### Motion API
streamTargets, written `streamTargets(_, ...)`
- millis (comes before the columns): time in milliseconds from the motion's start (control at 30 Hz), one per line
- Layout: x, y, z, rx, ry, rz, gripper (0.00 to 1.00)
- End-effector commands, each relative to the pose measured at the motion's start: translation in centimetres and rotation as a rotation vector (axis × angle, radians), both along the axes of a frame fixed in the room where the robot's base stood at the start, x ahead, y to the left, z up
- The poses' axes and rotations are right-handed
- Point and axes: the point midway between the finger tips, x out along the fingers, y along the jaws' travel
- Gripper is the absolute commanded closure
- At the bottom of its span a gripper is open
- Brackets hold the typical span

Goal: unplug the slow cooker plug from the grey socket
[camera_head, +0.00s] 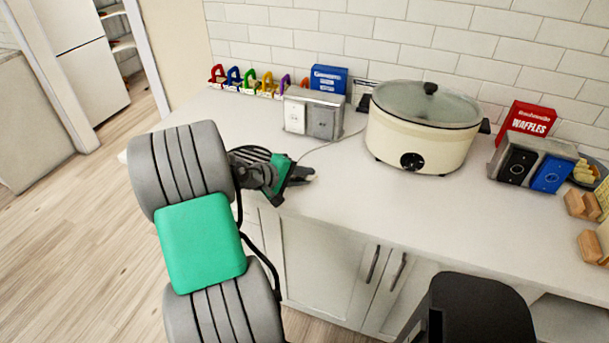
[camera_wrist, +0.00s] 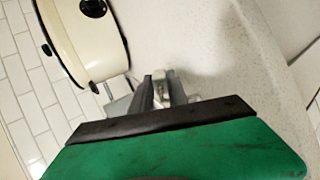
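The slow cooker (camera_head: 422,130) is cream with a glass lid and stands on the counter against the wall. Its thin cord (camera_head: 335,141) runs left from it towards my gripper (camera_head: 300,176). The gripper is low over the counter's front edge, in front of the socket box. A pale plug (camera_wrist: 161,86) shows between the fingers in the wrist view, and they appear closed on it. The grey socket (camera_head: 323,122) is the right one on the metal box, beside a white socket (camera_head: 295,116). Nothing is seen plugged into it, and the plug is apart from it.
A second box with a black socket (camera_head: 517,165) and a blue socket (camera_head: 550,174) stands at right. The counter (camera_head: 395,205) is clear in front of the cooker.

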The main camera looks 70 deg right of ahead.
Motion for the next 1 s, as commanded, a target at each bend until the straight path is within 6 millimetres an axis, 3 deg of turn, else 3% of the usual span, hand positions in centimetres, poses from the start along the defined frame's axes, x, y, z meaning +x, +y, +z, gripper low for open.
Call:
streamTargets(267,0.0,0.0,0.0,0.000,0.000,0.000,0.57)
streamTargets(567,0.4,0.4,0.2,0.002,-0.001,0.003,0.57)
streamTargets(1000,3.8,5.4,4.0,-0.004,-0.002,0.000,0.57)
